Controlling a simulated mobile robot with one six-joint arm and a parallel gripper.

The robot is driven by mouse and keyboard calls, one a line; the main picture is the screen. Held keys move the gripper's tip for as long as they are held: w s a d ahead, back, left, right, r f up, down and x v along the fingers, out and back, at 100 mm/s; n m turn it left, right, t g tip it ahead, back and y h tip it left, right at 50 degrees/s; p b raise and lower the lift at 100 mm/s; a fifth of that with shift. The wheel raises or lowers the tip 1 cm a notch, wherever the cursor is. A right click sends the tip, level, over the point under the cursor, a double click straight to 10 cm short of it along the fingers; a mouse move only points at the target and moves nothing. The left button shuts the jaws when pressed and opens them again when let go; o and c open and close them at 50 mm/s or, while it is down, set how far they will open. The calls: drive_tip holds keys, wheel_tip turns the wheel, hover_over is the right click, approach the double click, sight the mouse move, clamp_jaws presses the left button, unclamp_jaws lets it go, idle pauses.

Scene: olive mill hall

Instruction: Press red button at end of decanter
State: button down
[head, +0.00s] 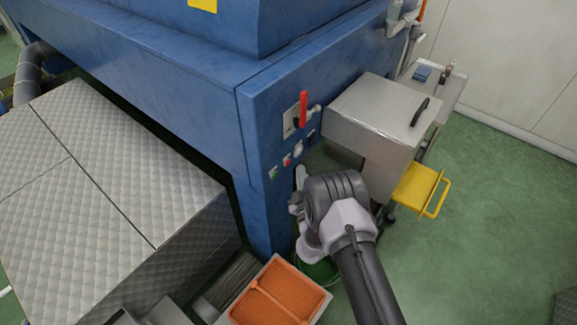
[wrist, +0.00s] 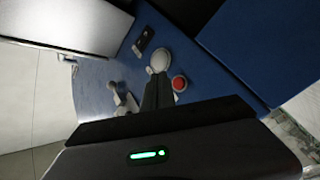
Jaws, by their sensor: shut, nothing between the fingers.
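The blue decanter housing (head: 215,110) has a row of controls on its end face. The red button (head: 286,161) sits between a green button (head: 273,173) and a pale round knob (head: 298,147). In the wrist view the red button (wrist: 179,84) shows as a red disc in a pale ring, just right of my fingertips. My gripper (head: 300,171) is shut and empty, close to the panel and a little below and right of the red button in the head view. In the wrist view my gripper (wrist: 158,80) partly overlaps the pale knob (wrist: 157,62). Contact with the panel cannot be told.
A red-handled lever (head: 303,108) sticks out above the controls. A black switch (head: 311,135) is beside it. A steel box (head: 385,115) with a black handle stands right, above a yellow step (head: 418,188). An orange-filled crate (head: 322,306) is below. Green floor is free at right.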

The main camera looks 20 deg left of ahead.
drive_tip(key=shift+w+a+b, duration=0.25)
drive_tip(key=shift+a+b, duration=0.05)
drive_tip(key=shift+a, duration=0.45)
idle(1.5)
drive_tip(key=shift+w+a+b, duration=0.15)
drive_tip(key=shift+a+b, duration=0.2)
drive_tip(key=shift+a, duration=0.05)
drive_tip(key=shift+w+a, duration=0.1)
drive_tip(key=shift+a, duration=0.25)
idle(0.4)
idle(0.4)
drive_tip(key=shift+s+d, duration=0.25)
drive_tip(key=shift+d, duration=0.5)
drive_tip(key=d, duration=0.1)
drive_tip(key=s+d+p, duration=0.1)
drive_tip(key=d, duration=0.2)
drive_tip(key=shift+s+d, duration=0.35)
